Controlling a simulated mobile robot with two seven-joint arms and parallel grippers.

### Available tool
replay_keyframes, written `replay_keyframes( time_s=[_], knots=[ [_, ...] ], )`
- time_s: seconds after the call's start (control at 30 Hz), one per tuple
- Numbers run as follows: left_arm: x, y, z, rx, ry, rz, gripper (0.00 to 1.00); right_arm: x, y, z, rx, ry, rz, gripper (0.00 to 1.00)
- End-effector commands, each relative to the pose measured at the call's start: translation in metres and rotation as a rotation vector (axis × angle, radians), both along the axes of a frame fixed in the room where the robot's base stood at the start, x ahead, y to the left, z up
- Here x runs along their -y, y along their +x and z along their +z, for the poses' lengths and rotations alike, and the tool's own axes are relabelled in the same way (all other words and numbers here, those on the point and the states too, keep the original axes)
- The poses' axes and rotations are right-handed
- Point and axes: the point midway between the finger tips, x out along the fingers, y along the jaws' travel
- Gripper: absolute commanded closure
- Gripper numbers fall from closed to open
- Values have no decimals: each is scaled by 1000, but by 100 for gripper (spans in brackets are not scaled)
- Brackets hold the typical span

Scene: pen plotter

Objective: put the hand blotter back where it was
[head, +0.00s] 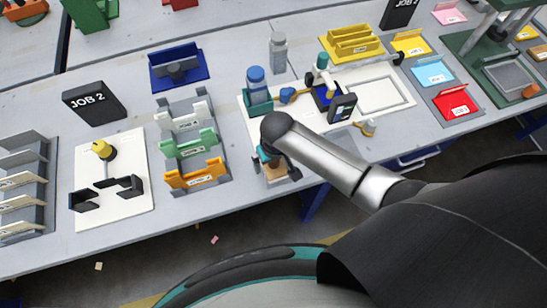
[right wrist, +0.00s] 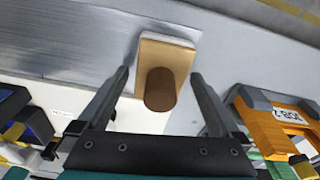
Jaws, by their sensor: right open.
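The hand blotter (right wrist: 168,58) is a tan block with a rounded brown knob and a pale edge. It lies at the bench's front edge in the right wrist view. In the head view a bit of its tan block (head: 275,177) shows beneath my right gripper (head: 275,168), and the rest is hidden by my arm. My right gripper is open, and in the right wrist view its two fingers (right wrist: 160,75) stand to either side of the blotter, with gaps between. I cannot tell how high the fingers are above the bench. My left gripper is not in view.
The white plotter board (head: 380,92) lies just behind the blotter. A red tray (head: 459,105) lies to the right. Some bare grey bench lies between.

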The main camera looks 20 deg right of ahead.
Motion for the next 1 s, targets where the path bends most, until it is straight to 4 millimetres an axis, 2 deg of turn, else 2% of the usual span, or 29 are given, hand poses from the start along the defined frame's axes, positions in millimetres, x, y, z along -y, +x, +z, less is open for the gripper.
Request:
replay_keyframes(
  time_s=[0.17,0.5,0.7,1.0],
  knots=[
    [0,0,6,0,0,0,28,0,-1,15,2,1,0,0],
    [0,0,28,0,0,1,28,0,-9,81,2,2,1,0],
    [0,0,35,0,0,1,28,0,-12,110,1,2,-1,0],
    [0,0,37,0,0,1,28,1,-15,122,-1,0,-1,0]
  ],
)
